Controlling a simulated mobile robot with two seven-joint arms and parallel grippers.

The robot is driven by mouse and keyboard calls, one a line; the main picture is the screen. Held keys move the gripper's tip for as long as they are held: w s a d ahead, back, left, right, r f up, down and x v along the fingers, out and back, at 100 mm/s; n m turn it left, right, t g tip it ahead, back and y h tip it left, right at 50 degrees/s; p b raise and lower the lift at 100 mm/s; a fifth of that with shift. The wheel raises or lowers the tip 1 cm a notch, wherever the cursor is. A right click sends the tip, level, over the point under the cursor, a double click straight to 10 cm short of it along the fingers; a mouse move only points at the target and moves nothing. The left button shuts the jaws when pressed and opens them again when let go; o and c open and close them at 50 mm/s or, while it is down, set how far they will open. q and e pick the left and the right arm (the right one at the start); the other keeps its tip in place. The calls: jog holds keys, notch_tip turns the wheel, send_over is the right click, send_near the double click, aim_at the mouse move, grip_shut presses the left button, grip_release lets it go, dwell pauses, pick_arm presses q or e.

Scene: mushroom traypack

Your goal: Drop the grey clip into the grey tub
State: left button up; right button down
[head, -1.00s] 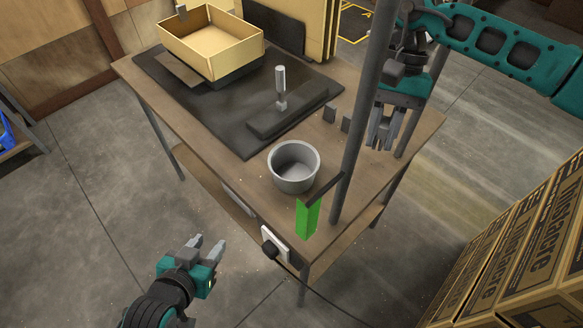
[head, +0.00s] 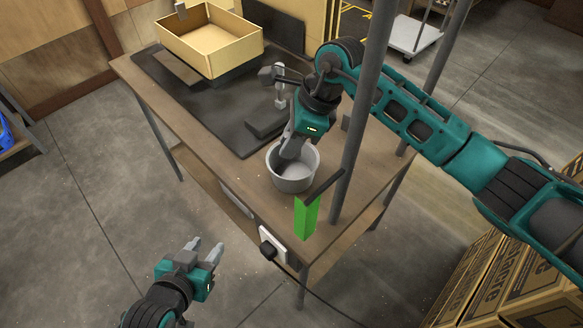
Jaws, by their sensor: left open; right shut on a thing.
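The grey tub (head: 292,180) stands on the wooden table near its front edge, open side up. My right gripper (head: 291,150) points down at the tub's mouth, with its fingertips over or just inside the rim. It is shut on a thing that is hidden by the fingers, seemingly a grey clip. My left gripper (head: 208,249) is open and empty, low in front of the table, well away from the tub.
A grey post (head: 357,140) rises right of the tub, with a green block (head: 307,218) at the table's front corner. A cardboard tray (head: 210,55) sits at the back left.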

jog(key=shift+f+b, duration=1.65)
jog(key=shift+f, duration=1.35)
jog(key=c, duration=0.9)
grip_release()
jog(key=v, duration=1.3)
